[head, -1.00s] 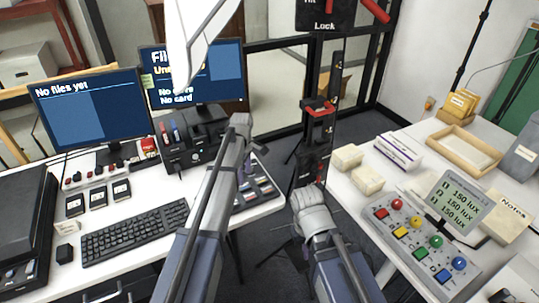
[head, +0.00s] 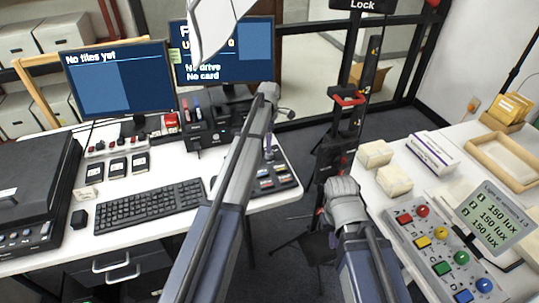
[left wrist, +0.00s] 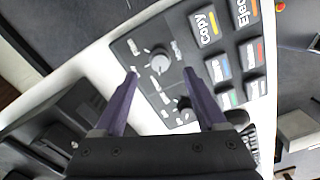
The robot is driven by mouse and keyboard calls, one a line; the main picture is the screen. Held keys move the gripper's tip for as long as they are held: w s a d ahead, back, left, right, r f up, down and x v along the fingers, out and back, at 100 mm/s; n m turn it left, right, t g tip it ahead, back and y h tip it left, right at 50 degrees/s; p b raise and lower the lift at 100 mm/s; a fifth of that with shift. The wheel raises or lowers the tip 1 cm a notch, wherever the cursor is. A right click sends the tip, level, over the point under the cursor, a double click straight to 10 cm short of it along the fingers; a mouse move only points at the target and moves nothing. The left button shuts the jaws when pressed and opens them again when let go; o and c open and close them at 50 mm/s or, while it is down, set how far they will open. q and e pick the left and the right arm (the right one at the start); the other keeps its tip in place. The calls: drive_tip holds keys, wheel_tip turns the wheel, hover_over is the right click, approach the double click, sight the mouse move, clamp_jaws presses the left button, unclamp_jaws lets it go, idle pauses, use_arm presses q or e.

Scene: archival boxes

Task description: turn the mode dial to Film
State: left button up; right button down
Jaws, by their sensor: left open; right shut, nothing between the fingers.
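The control panel (head: 272,178) lies at the right end of the left desk, partly hidden by my left arm. In the left wrist view the mode dial, apparently the larger grey knob (left wrist: 158,60), sits on the dark panel with small labels around it, too blurred to read. A smaller dark knob (left wrist: 183,103) is below it. My left gripper (left wrist: 162,76) is open, its purple fingers on either side below the larger knob; contact cannot be judged. In the head view the left gripper (head: 268,150) is above the panel. My right wrist (head: 345,192) is between the desks, fingers hidden.
A keyboard (head: 150,205) and two monitors (head: 120,80) stand left. A dark column (head: 350,115) rises between the desks. The right desk holds a button box (head: 440,245) and pale blocks (head: 375,154).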

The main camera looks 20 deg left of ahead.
sight(269, 155)
use_arm(q)
wheel_tip(269, 155, down, 5)
drive_tip(key=b, duration=0.4)
drive_tip(key=shift+f, duration=0.2)
clamp_jaws()
idle(0.3)
